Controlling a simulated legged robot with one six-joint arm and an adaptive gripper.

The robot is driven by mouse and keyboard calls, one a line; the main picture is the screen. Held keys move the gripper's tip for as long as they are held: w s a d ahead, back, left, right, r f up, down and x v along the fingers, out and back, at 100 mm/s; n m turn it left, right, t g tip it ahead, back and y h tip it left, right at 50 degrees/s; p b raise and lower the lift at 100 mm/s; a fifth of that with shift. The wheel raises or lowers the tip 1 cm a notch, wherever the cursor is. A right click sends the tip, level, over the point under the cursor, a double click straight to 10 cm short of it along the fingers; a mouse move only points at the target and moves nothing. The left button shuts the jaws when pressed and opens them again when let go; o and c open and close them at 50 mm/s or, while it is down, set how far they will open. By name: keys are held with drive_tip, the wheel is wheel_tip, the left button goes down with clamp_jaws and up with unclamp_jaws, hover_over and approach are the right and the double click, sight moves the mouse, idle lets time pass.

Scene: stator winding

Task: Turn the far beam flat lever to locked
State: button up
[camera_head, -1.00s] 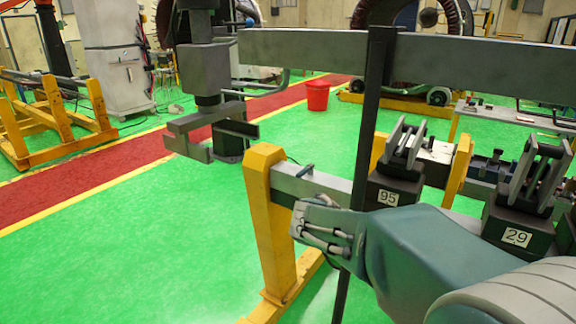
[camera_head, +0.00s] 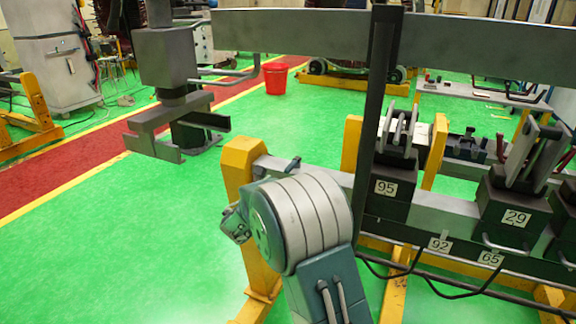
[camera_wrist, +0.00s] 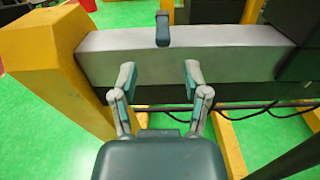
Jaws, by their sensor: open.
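A small dark lever (camera_wrist: 163,28) stands at the top edge of a light grey beam (camera_wrist: 200,52) in the wrist view. In the head view the lever (camera_head: 293,164) shows small on top of the beam (camera_head: 335,178), near its yellow end post (camera_head: 240,165). My gripper (camera_wrist: 158,76) is open and empty. Its two fingers are spread in front of the beam's face, below the lever in the wrist view, and the lever lies between their lines. Contact with the beam cannot be told. In the head view my arm mostly hides the gripper.
Boxes numbered 95 (camera_head: 385,188) and 29 (camera_head: 515,218) with upright plates stand to the right. A dark vertical post (camera_head: 372,110) and a long overhead bar (camera_head: 290,32) cross the view. Cables hang below the beam. Green floor on the left is clear; a red bucket (camera_head: 276,78) stands behind.

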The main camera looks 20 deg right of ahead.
sight(291, 163)
drive_tip(key=x, duration=1)
drive_tip(key=shift+d+f, duration=0.1)
drive_tip(key=shift+d, duration=0.1)
